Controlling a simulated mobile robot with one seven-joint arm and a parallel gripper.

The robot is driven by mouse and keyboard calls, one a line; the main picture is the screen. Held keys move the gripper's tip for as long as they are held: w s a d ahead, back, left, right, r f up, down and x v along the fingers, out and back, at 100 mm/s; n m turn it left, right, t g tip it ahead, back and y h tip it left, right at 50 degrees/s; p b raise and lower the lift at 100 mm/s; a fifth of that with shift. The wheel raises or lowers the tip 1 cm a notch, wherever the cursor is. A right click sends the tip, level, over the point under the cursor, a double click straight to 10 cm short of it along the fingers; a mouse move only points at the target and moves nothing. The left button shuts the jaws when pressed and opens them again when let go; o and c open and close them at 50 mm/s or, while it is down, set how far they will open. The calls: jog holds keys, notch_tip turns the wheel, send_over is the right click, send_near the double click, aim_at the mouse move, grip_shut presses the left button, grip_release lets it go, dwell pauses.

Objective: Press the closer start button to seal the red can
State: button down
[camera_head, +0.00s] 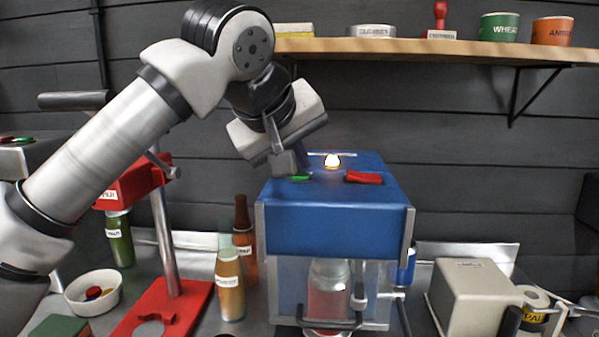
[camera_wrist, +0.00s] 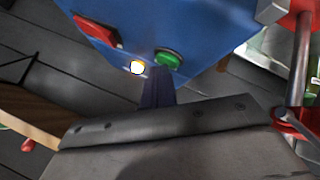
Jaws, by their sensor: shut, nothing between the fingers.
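The closer is a blue box (camera_head: 335,212) with a clear guarded chamber below. A green button (camera_head: 299,177) sits on its top left; it also shows in the wrist view (camera_wrist: 168,58). The red can (camera_head: 327,302) stands upright inside the chamber, partly hidden by the guard and a dark handle. My gripper (camera_head: 290,163) is shut and empty, pointing down at the green button. In the wrist view the fingertips (camera_wrist: 158,78) are right beside the button's edge. I cannot tell whether they touch it.
A lit lamp (camera_head: 332,161) and a red switch (camera_head: 364,177) share the closer's top. Bottles (camera_head: 230,285) and a red stand (camera_head: 165,308) are at left, a beige box (camera_head: 478,292) at right. A wooden shelf (camera_head: 440,50) runs above, behind my arm.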

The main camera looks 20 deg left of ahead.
aim_at(297, 176)
jog(key=shift+r+p, duration=0.8)
jog(key=shift+p, duration=0.05)
notch_tip(297, 176, up, 5)
jog(key=p, duration=0.4)
jog(key=shift+p, duration=0.35)
dwell(0.5)
